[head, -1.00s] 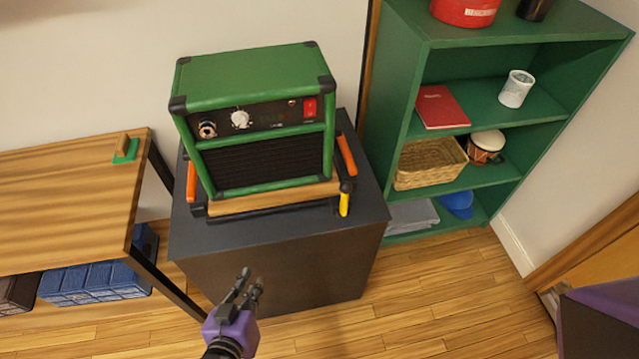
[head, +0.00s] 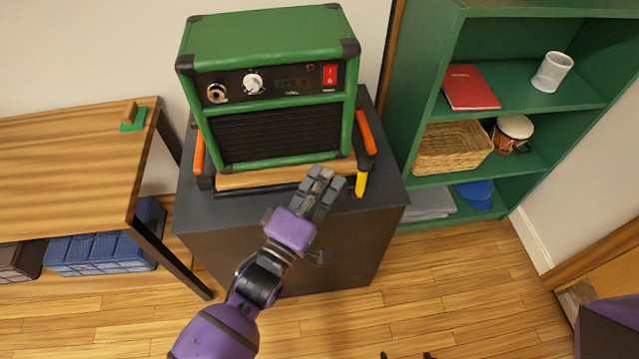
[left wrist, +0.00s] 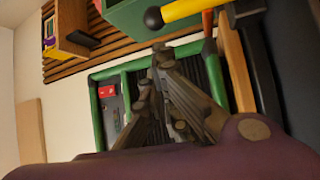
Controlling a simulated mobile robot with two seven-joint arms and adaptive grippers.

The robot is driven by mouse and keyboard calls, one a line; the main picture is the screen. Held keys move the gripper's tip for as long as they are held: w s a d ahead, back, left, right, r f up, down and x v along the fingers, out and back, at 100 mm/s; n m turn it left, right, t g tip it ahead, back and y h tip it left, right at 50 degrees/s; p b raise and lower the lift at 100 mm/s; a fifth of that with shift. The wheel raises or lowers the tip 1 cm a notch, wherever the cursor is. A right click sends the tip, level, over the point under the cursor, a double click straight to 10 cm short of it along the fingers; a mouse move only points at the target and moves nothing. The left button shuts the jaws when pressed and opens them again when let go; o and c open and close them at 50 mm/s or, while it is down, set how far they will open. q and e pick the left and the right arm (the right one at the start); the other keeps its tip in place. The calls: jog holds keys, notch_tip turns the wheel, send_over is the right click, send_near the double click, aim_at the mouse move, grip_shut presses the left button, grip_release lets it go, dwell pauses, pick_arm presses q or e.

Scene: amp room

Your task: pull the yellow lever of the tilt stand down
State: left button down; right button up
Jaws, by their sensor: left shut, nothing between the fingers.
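The tilt stand (head: 240,180), a wooden platform with orange side bars, sits on a dark cabinet and carries a green amplifier (head: 270,90). Its short yellow lever (head: 361,184) is at the front right corner. The lever shows at the top of the left wrist view (left wrist: 192,9), with a black round piece at one end. My left gripper (head: 326,178) is shut and empty, in front of the platform and left of the lever, apart from it in the picture. Two dark tips, possibly my right gripper (head: 405,355), barely show at the bottom edge.
The dark cabinet (head: 300,250) stands between a wooden table (head: 70,190) at left and a green shelf (head: 420,100) at right. The shelf holds a red book (head: 470,87), a basket (head: 450,147) and a drum (head: 512,131). Floor in front is clear.

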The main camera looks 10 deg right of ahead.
pick_arm(q)
jog(key=x, duration=0.5)
jog(key=shift+w+d, duration=0.3)
pick_arm(e)
jog(key=shift+w+r, duration=0.25)
jog(key=shift+w, duration=0.05)
jog(key=shift+w+a, duration=0.1)
jog(key=shift+w, duration=0.05)
pick_arm(q)
jog(key=shift+s, duration=0.1)
pick_arm(e)
jog(key=shift+f, duration=0.1)
pick_arm(q)
jog(key=shift+s+m+h+b, duration=0.3)
jog(key=shift+s+b, duration=0.05)
jog(key=shift+b, duration=0.1)
pick_arm(e)
jog(key=shift+s+f, duration=0.35)
jog(key=shift+f, duration=0.2)
pick_arm(q)
jog(key=shift+s+t, duration=0.15)
jog(key=shift+t, duration=0.15)
pick_arm(e)
jog(key=shift+f, duration=0.15)
